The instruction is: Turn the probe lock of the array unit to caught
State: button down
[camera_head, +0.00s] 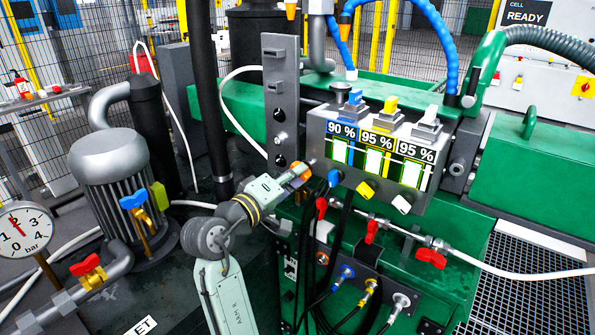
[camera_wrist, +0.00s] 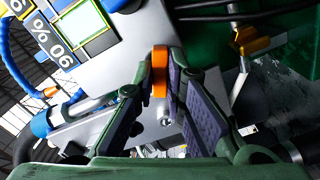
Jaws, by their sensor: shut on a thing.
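The array unit (camera_head: 318,142) is a grey box on the green machine, with three lit displays reading 90 %, 95 % and 95 %. Part of it shows tilted in the wrist view (camera_wrist: 140,40). My gripper (camera_head: 298,172) reaches the lower left side of the box. In the wrist view my gripper (camera_wrist: 164,68) has its fingertips closed on a narrow orange piece (camera_wrist: 159,74), which looks like the probe lock handle. A small metal pin end shows below it, between the fingers. The lock's markings are hidden or too small to read.
Blue (camera_head: 334,178), yellow (camera_head: 365,190) and white (camera_head: 401,204) knobs stick out under the displays. A grey upright plate (camera_head: 281,95) stands left of the box. Red valve handles (camera_head: 372,231) and hanging black cables lie below. A grey motor (camera_head: 108,180) stands at left.

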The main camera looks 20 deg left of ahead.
jog(key=shift+n, duration=0.6)
jog(key=n, duration=0.4)
jog(key=c, duration=1.5)
grip_release()
jog(key=shift+v, duration=3.5)
